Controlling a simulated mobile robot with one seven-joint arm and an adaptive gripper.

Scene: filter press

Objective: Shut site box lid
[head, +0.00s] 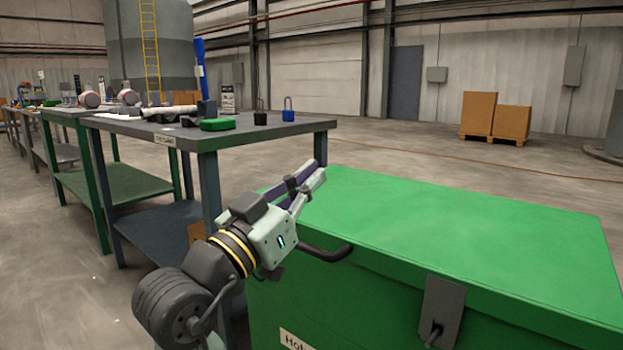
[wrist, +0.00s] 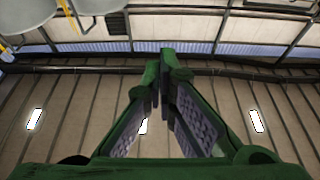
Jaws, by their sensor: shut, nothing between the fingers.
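The green site box (head: 380,310) stands at the front right in the head view. Its green lid (head: 460,225) lies flat on the box and looks closed. A grey hasp (head: 441,312) hangs over the front seam, and a dark handle (head: 328,251) shows on the front near the left corner. My gripper (head: 319,172) is shut and empty at the lid's left end, pointing up and to the right. I cannot tell whether it touches the lid. In the wrist view my gripper's fingertips (wrist: 166,62) meet against the ceiling; the box is out of that view.
Cardboard boxes (head: 480,113) stand far back. The floor beyond the box is mostly clear.

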